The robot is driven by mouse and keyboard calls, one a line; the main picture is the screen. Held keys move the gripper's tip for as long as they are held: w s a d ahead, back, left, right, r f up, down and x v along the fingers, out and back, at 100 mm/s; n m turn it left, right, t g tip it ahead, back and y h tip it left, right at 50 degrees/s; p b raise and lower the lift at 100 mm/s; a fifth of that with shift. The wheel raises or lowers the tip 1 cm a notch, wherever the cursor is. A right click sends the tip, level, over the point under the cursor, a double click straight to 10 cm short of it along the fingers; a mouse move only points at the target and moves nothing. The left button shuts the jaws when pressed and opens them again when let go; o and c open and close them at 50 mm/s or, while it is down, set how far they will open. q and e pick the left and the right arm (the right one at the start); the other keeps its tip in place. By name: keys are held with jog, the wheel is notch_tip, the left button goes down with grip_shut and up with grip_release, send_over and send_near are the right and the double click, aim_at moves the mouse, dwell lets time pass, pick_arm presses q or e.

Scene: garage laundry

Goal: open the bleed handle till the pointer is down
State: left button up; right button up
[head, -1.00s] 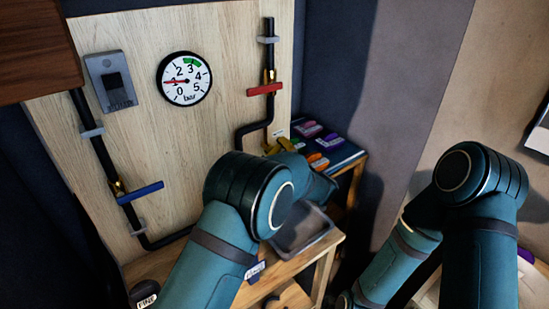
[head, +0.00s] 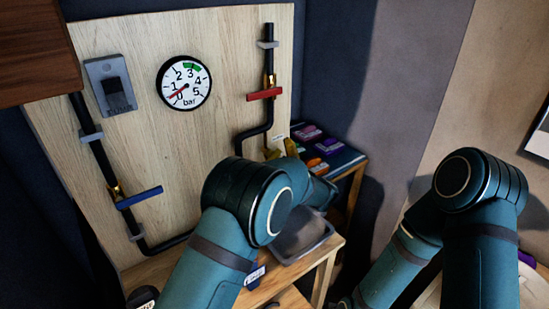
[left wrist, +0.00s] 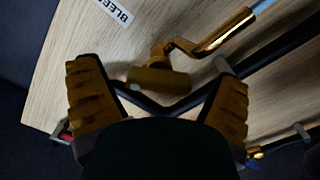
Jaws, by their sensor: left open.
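The round gauge (head: 184,82) is on the wooden board; its red pointer slants down-left, between 1 and 0. In the left wrist view, a brass bleed valve (left wrist: 158,55) has a bent outlet and a thick brass-coloured bar, seemingly the bleed handle (left wrist: 160,82). A partly cut-off "BLEED" label (left wrist: 112,10) is above it. My left gripper (left wrist: 155,76) is open, its ribbed yellow fingers apart on either side of the bar, without visible contact. In the head view my left gripper (head: 281,150) is mostly hidden behind my arm. My right gripper is out of view.
A red handle (head: 265,94) crosses the right pipe and a blue handle (head: 139,197) the left pipe. A grey switch (head: 111,84) is beside the gauge. A grey tray (head: 302,240) sits on the wooden bench (head: 328,262). Coloured items lie on a dark shelf (head: 345,158).

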pick_arm(q)
jog(key=v, duration=1.2)
jog(key=b+x, duration=0.2)
jog(key=x, duration=1)
jog(key=shift+w+a, duration=0.15)
jog(key=c, duration=1.2)
